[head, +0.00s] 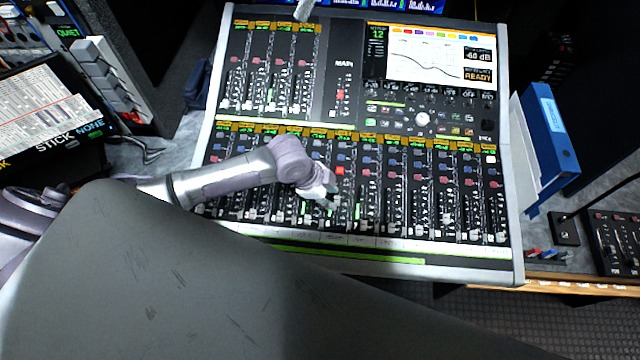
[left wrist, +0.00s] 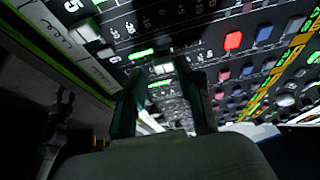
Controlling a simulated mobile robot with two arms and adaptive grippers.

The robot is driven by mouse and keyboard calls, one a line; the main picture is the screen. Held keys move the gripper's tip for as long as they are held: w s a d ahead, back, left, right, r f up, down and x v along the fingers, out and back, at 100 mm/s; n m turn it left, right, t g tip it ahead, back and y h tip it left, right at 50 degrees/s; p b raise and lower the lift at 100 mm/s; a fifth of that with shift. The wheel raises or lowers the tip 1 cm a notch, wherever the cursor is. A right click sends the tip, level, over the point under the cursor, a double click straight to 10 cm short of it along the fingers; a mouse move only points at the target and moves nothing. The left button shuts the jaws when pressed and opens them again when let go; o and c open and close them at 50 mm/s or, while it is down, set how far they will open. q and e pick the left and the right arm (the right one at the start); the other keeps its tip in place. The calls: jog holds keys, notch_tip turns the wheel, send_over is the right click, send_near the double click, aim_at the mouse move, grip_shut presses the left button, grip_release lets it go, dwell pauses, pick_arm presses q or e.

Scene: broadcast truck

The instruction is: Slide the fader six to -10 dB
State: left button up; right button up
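The mixing console (head: 400,262) fills the middle of the head view, with a lower bank of channel faders. My left gripper (head: 330,198) reaches in from the left over the middle strips of that bank. In the left wrist view the two dark fingers (left wrist: 166,105) are apart, pointing at the panel. A pale fader cap (left wrist: 163,69) shows beyond and between the fingertips; I cannot tell whether they touch it. Another fader cap (left wrist: 88,32) shows at upper left. The strip numbers are too small in the head view to pick out fader six surely. My right gripper is not in view.
The console screen (head: 425,53) shows a curve and a READY box, with a dB reading of about -60. A blue binder (head: 549,138) stands at right, beside a small black control box (head: 615,242). A panel with grey levers (head: 100,75) is at left.

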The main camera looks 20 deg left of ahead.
pick_arm(q)
jog(key=v, duration=0.9)
jog(key=shift+r, duration=0.35)
jog(key=shift+a, duration=0.15)
